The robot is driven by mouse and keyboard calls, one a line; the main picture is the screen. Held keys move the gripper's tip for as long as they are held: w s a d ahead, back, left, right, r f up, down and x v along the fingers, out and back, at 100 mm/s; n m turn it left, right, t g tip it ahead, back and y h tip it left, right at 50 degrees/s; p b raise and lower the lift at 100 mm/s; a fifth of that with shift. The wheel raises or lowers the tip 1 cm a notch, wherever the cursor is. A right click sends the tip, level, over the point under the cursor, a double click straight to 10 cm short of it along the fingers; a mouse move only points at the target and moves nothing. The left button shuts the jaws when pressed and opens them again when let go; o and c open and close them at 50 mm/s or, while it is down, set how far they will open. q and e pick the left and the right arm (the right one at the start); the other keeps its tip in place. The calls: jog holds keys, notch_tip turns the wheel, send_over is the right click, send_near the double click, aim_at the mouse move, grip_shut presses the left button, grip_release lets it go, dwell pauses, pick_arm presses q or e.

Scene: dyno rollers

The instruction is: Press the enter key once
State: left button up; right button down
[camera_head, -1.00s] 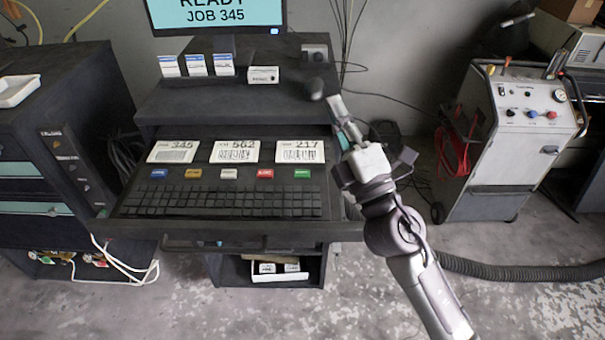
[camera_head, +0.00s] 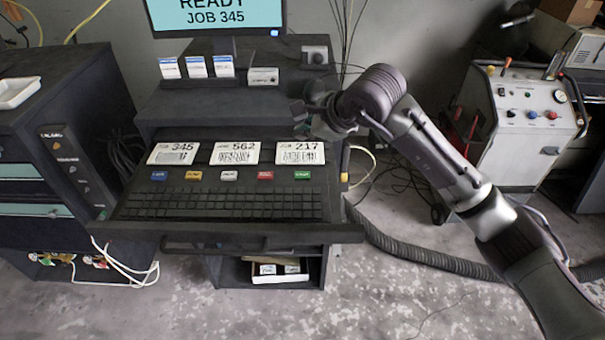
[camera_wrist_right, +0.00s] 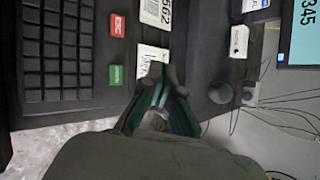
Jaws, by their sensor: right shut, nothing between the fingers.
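The keyboard (camera_head: 222,203) lies on the pulled-out shelf of the dark cabinet. A row of coloured keys sits behind it, with a green key (camera_head: 302,175) at the right end and a red key (camera_head: 265,175) beside it. The wrist view shows the green key (camera_wrist_right: 116,75) and the red ESC key (camera_wrist_right: 117,25); the green label is too small to read surely. My right gripper (camera_head: 302,122) is above the shelf's back right, behind the green key and apart from it. Its fingers (camera_wrist_right: 160,88) are shut and empty. My left gripper is not in view.
Cards 345 (camera_head: 173,153), 562 (camera_head: 235,153) and 217 (camera_head: 300,152) stand behind the coloured keys. The monitor (camera_head: 215,15) reads READY, JOB 345. A black knob (camera_wrist_right: 220,92) shows near the fingers. A wheeled machine (camera_head: 530,130) and hose (camera_head: 400,250) are at right.

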jog(key=shift+f, duration=0.1)
jog(key=b, duration=0.3)
send_over(304, 176)
notch_tip(304, 176, down, 7)
jog(key=shift+f, duration=0.2)
jog(key=shift+f+b, duration=0.65)
jog(key=shift+b, duration=0.1)
dwell(0.9)
jog(key=shift+f+b, duration=0.4)
jog(key=shift+b, duration=0.25)
jog(key=shift+f+b, duration=0.45)
jog(key=shift+b, duration=0.15)
dwell(0.5)
jog(key=shift+r, duration=0.85)
